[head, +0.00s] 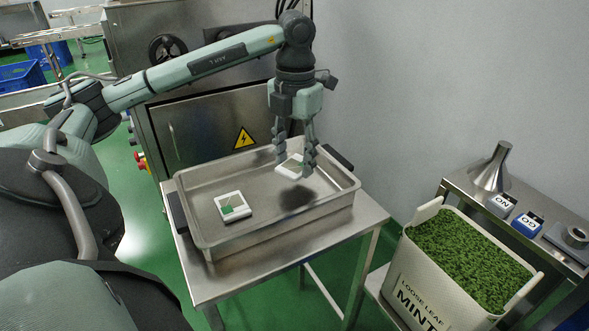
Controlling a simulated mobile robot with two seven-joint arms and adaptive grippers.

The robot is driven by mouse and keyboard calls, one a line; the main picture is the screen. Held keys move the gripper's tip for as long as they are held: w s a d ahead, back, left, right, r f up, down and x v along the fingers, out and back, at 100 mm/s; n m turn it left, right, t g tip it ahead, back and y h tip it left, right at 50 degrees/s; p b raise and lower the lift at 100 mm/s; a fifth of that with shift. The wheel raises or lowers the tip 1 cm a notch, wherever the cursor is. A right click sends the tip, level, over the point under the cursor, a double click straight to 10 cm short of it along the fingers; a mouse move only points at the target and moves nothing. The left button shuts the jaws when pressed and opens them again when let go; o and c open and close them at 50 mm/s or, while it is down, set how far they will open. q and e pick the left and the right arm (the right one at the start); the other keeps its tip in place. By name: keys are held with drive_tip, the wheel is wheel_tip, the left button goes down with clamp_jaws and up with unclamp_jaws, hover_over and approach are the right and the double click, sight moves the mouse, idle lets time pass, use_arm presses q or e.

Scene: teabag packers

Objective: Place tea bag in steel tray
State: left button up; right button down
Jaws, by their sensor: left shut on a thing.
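The steel tray (203,228) stands on a small steel table. A white square tea bag with a green tag (232,206) lies flat in the left part of the tray. My left gripper (295,160) reaches down over the right part of the tray and is shut on a second white tea bag (290,170), which shows between and behind its fingers. A dark shadow lies on the tray floor just below the gripper. The exact gap between the held bag and the tray floor cannot be told. My right gripper is not in view.
The steel table (362,225) has little bare top around the tray. A machine cabinet with a warning sign (244,138) stands close behind. At right are a bin of mint leaves (415,282) and a bench with a steel funnel (491,170) and blue-white blocks (527,223).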

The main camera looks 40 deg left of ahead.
sight(295, 166)
use_arm(q)
wheel_tip(295, 166, down, 3)
drive_tip(key=shift+f, duration=0.5)
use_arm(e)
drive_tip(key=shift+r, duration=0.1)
use_arm(q)
drive_tip(key=shift+f, duration=0.2)
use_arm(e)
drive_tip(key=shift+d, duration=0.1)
use_arm(q)
drive_tip(key=o, duration=0.7)
drive_tip(key=shift+c, duration=0.2)
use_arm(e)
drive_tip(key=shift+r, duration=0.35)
